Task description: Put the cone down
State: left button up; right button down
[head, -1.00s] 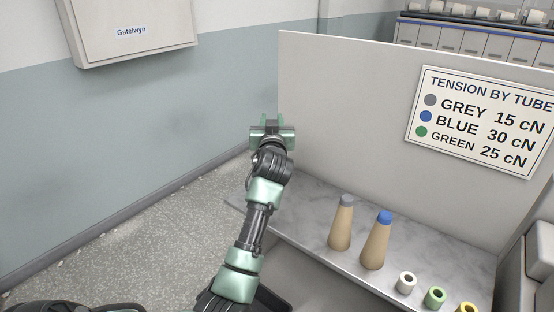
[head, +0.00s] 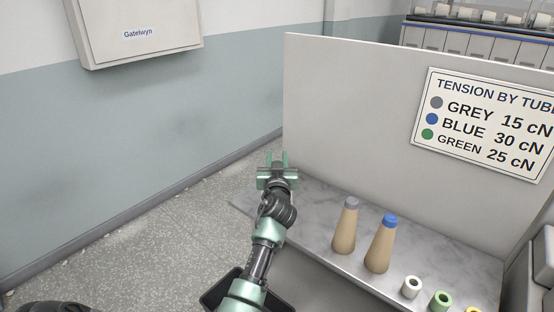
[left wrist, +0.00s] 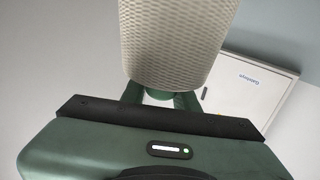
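My left gripper (head: 277,160) is beyond the near left corner area of the marble-patterned shelf, beside the end of the grey panel. In the left wrist view, a cream, textured yarn cone (left wrist: 172,42) sits at the green fingers (left wrist: 160,98), which close around its narrow end. The cone's far end runs out of that picture. Two tan cones stand upright on the shelf, one grey-tipped (head: 345,230) and one blue-tipped (head: 381,246). My right gripper is not in view.
The shelf (head: 310,204) has bare room left of the grey-tipped cone. Small white (head: 411,287), green (head: 439,300) and yellow (head: 472,310) spools stand at its right. An upright panel (head: 350,110) with a tension sign (head: 487,125) backs it. Speckled floor lies left.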

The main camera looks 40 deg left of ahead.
pick_arm(q)
jog(key=o, duration=0.4)
jog(key=shift+s, duration=0.1)
jog(key=b+v, duration=0.1)
jog(key=v, duration=1.1)
jog(key=shift+d+b, duration=0.1)
jog(key=shift+b, duration=0.25)
